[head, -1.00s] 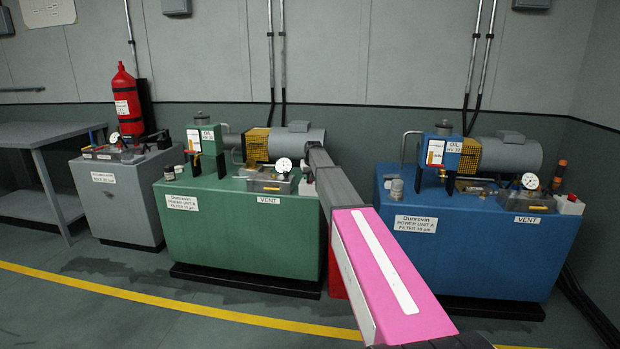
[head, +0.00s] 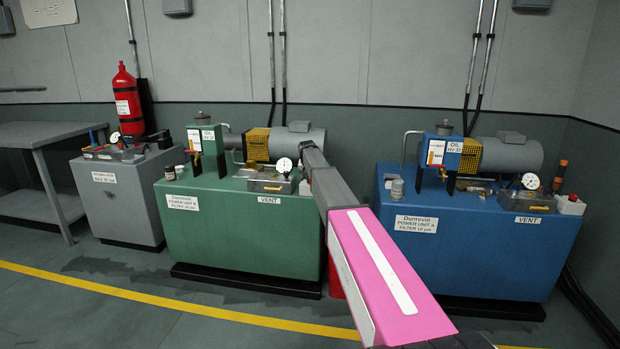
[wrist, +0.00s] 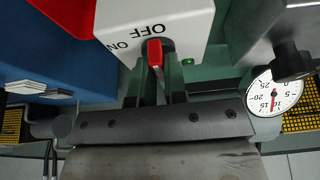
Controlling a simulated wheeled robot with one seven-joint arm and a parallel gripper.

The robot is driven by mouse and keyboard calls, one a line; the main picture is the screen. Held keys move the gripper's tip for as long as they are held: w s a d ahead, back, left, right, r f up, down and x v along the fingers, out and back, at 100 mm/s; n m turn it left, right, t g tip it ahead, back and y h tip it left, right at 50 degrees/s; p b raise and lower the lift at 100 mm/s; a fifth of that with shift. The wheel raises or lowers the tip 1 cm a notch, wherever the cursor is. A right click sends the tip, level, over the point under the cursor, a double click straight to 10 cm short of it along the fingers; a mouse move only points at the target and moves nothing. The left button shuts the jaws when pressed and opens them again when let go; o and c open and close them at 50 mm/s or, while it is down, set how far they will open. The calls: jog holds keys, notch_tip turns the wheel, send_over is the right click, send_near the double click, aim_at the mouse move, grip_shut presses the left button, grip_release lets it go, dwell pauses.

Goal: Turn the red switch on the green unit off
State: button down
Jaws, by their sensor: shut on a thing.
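The green unit (head: 235,240) stands left of centre in the head view. A white switch box (head: 304,187) sits at its right top edge, partly behind my arm. In the wrist view the box (wrist: 185,22) shows upside-down OFF and ON labels. The red switch (wrist: 155,52) is just beside the OFF label, with ON to its left in the picture. My gripper (wrist: 158,78) has its two dark fingers close on either side of the switch's lever and is shut on it. My arm hides the switch in the head view.
A pressure gauge (wrist: 273,92) and a dark knob (wrist: 292,60) are close to the right of my gripper in the wrist view. A small green lamp (wrist: 188,62) is on the box. A blue unit (head: 470,250) stands to the right and a grey cabinet (head: 120,205) to the left.

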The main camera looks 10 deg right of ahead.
jog(key=shift+f, duration=0.15)
jog(key=c, duration=1.2)
grip_release()
jog(key=shift+o, duration=0.2)
jog(key=v, duration=1)
jog(key=shift+r, duration=0.4)
jog(key=s+f+n+g, duration=0.1)
jog(key=s+f, duration=0.8)
jog(key=s, duration=0.3)
jog(key=s+f+n+g, duration=0.1)
jog(key=s+f, duration=0.7)
jog(key=s, duration=0.3)
jog(key=s+f, duration=0.3)
jog(key=s, duration=0.7)
jog(key=s+d+f+n+g+y, duration=0.1)
jog(key=s+f, duration=0.3)
jog(key=s, duration=0.6)
jog(key=s+f+g, duration=0.1)
jog(key=s+f, duration=0.3)
jog(key=s, duration=0.6)
jog(key=shift+s+n, duration=0.2)
jog(key=shift+n, duration=0.2)
